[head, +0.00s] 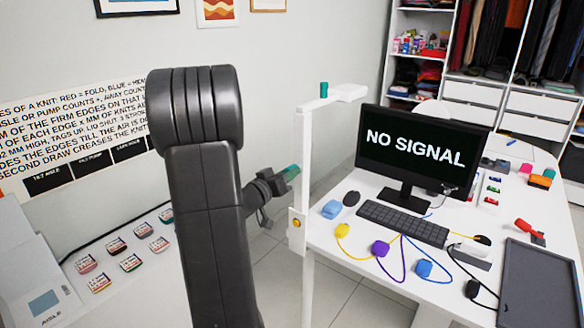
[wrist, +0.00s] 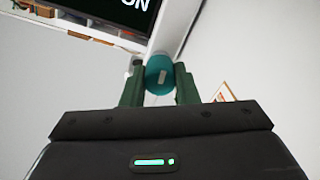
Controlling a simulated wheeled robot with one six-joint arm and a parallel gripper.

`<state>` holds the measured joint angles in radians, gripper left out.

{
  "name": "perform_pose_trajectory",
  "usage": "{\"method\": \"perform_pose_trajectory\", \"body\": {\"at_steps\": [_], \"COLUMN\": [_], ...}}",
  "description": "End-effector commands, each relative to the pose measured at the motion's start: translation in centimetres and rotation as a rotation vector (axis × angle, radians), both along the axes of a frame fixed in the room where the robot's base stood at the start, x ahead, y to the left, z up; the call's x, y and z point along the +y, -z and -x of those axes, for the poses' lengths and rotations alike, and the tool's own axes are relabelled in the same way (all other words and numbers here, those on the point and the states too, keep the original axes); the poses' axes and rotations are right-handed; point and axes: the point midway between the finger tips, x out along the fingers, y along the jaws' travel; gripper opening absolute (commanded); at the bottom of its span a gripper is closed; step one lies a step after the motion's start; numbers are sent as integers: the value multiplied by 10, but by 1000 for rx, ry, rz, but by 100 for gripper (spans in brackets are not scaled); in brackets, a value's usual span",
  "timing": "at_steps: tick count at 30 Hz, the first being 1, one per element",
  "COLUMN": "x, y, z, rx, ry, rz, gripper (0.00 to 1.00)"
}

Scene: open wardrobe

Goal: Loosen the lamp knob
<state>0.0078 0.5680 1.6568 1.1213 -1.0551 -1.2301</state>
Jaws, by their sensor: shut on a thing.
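The lamp is a white upright post (head: 301,130) with a short arm at its top, standing at the left edge of the white desk. In the wrist view, a round teal knob (wrist: 153,73) with a pale mark on its face sits between the dark green fingers of my gripper (wrist: 159,82). The fingers are shut on the knob from both sides. In the head view, my gripper (head: 290,173) reaches the post at mid height, and the knob is hard to tell from the green fingertips. A smaller teal piece (head: 324,90) stands on the lamp's top arm.
A yellow round part (head: 296,222) is lower on the post. The desk holds a monitor (head: 423,148), a keyboard (head: 403,223), coloured cable items and a dark tablet (head: 540,285). A side table (head: 150,285) with several small tins stands left. Open wardrobe shelves are behind.

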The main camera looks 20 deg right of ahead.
Motion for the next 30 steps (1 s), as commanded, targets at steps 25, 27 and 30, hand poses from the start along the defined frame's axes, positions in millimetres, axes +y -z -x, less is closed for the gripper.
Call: {"method": "perform_pose_trajectory", "body": {"at_steps": [25, 27, 30], "x": [0, 1, 1], "y": [0, 0, 0], "z": [0, 0, 0], "rx": [256, 319, 409], "ry": [-1, -1, -1], "rz": [200, 250, 320], "gripper": [0, 0, 0]}}
